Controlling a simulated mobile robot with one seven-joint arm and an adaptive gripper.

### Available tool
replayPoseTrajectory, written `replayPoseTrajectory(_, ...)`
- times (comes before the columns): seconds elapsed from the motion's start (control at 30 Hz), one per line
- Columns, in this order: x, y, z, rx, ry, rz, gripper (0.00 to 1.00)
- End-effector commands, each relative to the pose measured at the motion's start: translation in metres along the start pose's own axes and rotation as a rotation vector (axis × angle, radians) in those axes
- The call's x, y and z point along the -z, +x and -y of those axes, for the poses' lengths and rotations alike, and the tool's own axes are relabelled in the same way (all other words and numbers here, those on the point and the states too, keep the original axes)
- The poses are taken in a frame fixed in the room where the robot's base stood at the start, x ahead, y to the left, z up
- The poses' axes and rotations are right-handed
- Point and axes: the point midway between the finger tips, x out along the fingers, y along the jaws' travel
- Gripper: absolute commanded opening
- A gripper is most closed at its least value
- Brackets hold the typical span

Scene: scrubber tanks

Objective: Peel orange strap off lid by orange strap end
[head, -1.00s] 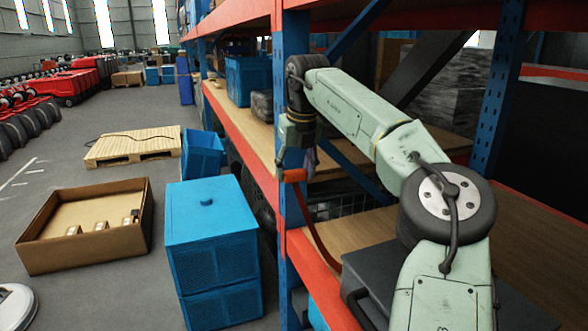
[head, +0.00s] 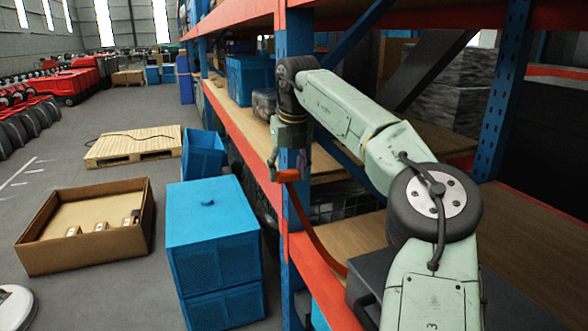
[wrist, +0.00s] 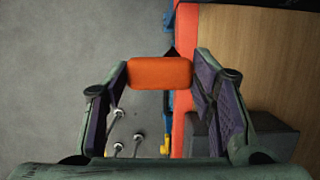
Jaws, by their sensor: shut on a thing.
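My gripper (head: 281,168) is shut on the orange strap end (head: 289,175), beside the blue shelf post. In the wrist view, the strap end (wrist: 160,72) is an orange block between the purple finger pads of my gripper (wrist: 158,76). The strap (head: 313,232) hangs as a thin reddish-orange band. It curves down and right toward a dark grey case (head: 374,268) on the lower shelf. My arm partly covers the case. I cannot tell how much strap is still stuck to its lid. The case also shows in the wrist view (wrist: 262,134).
The shelf has blue posts (head: 490,120), red-orange beams (head: 330,282) and wooden boards (head: 535,225). Stacked blue crates (head: 210,215) stand on the floor to the left. An open cardboard box (head: 85,250) and a pallet (head: 132,148) lie farther left, with bare floor around them.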

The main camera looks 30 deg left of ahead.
Motion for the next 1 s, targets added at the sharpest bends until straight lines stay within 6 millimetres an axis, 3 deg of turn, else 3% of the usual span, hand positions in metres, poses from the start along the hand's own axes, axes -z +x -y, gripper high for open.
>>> replayPoseTrajectory(0.53,-0.019,0.015,-0.029,-0.001,-0.001,0.000,0.29)
replayPoseTrajectory(1.0,-0.021,0.017,-0.033,0.000,0.000,0.000,0.29)
